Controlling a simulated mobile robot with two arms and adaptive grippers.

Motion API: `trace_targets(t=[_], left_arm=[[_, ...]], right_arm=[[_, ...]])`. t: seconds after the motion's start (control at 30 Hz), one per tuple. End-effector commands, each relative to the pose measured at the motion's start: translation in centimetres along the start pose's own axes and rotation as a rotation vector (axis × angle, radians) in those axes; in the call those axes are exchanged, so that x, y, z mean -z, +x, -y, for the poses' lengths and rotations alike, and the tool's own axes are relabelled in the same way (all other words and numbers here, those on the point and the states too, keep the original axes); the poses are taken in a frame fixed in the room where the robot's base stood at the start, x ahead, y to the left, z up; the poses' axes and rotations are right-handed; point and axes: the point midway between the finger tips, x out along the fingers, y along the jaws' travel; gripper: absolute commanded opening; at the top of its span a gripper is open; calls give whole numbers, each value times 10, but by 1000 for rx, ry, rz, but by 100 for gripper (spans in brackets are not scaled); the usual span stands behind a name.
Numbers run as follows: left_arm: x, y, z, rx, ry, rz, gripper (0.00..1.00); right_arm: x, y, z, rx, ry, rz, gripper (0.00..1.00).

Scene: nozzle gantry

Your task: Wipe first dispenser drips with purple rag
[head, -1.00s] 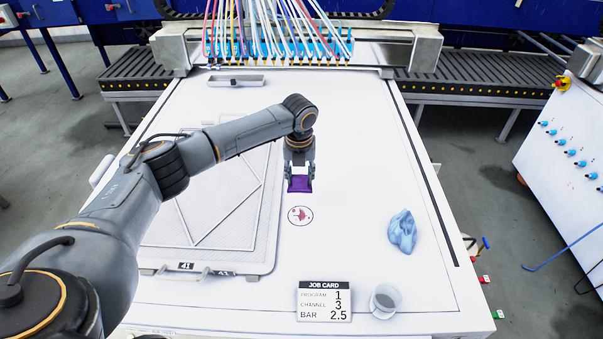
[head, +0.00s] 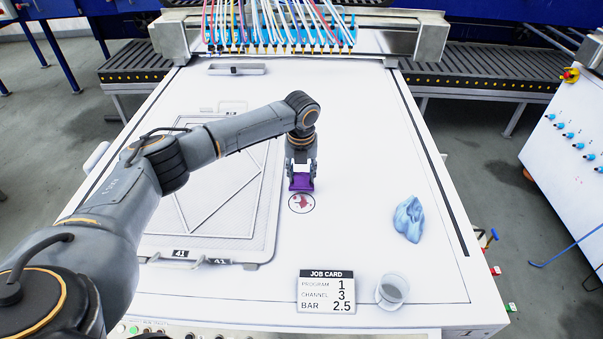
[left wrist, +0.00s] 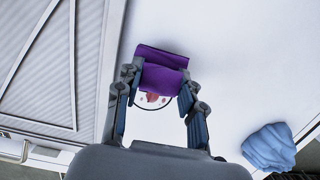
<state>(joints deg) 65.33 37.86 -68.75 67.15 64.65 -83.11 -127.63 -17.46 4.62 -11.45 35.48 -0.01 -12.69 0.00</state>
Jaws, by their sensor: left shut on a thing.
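My left gripper (head: 301,180) is shut on the purple rag (head: 301,184), just beyond a round mark (head: 302,203) with a dark red splotch on the white table. In the left wrist view the purple rag (left wrist: 162,70) sits between the fingers, and part of the round mark (left wrist: 152,98) with red shows just below it. I cannot tell whether the rag touches the table. A row of dispenser nozzles (head: 285,48) with coloured hoses hangs from the gantry at the far end. My right gripper is not in view.
A framed screen (head: 212,215) lies left of the gripper. A blue cloth (head: 408,219), a clear cup (head: 391,292) and a job card (head: 326,292) reading program 1, channel 3, bar 2.5 are nearer right. A small grey tray (head: 237,69) lies far left. The table's right middle is clear.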

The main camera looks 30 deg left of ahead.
Motion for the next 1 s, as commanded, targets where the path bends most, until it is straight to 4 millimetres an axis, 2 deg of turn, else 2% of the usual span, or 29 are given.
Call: trace_targets(t=[1.0], left_arm=[[2,17,0,1,1,0,13]], right_arm=[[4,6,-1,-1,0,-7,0]])
